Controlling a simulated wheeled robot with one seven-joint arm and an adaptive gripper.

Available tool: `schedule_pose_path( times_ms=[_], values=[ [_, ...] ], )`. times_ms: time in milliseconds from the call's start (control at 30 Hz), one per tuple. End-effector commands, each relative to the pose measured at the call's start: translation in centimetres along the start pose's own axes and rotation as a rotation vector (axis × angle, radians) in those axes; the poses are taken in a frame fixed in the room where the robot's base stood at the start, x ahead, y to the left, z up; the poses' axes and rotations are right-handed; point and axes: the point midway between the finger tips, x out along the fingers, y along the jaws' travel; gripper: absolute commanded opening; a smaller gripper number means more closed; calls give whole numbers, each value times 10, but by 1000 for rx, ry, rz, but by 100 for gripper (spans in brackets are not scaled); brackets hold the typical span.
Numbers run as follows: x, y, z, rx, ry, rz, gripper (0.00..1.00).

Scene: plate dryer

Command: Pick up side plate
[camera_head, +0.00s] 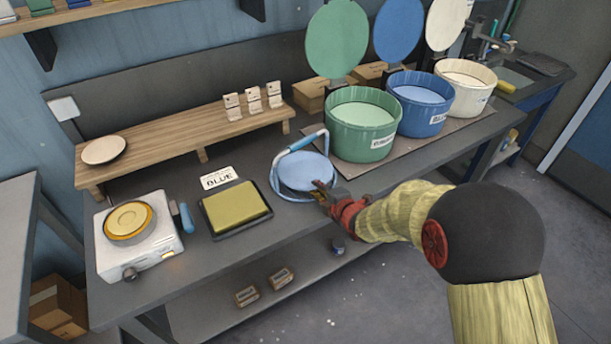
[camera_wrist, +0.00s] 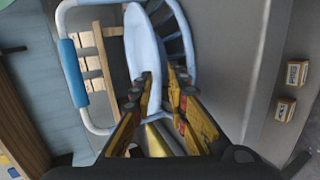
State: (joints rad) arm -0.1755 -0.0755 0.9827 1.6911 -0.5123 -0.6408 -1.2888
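A light blue plate (camera_head: 306,171) stands tilted in a blue wire rack (camera_head: 323,136) with a padded handle, near the front edge of the bench. The wrist view shows the plate (camera_wrist: 143,45) nearly edge-on, with the rack's slots (camera_wrist: 172,32) behind it. My gripper (camera_head: 322,188) is at the lower right of the rack. In the wrist view its fingers (camera_wrist: 163,78) are apart, with the plate's near rim between them. The rim is close to the left finger, and a gap shows on the right. Contact cannot be told. The fingers hide part of the rim.
Green (camera_head: 363,140), blue (camera_head: 419,117) and cream (camera_head: 466,98) tubs with raised lids stand right of the rack. A yellow pad (camera_head: 236,207), a BLUE card (camera_head: 217,178) and a burner unit (camera_head: 137,240) stand left. A low wooden shelf (camera_head: 170,147) behind holds a cream plate (camera_head: 104,149).

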Motion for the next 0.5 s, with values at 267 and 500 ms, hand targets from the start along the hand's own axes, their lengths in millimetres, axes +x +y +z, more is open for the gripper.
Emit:
schedule_pose_path(
  times_ms=[267, 500],
  values=[
    [0, 0, 0, 0, 0, -1, 12],
    [0, 0, 0, 0, 0, -1, 0]
  ],
)
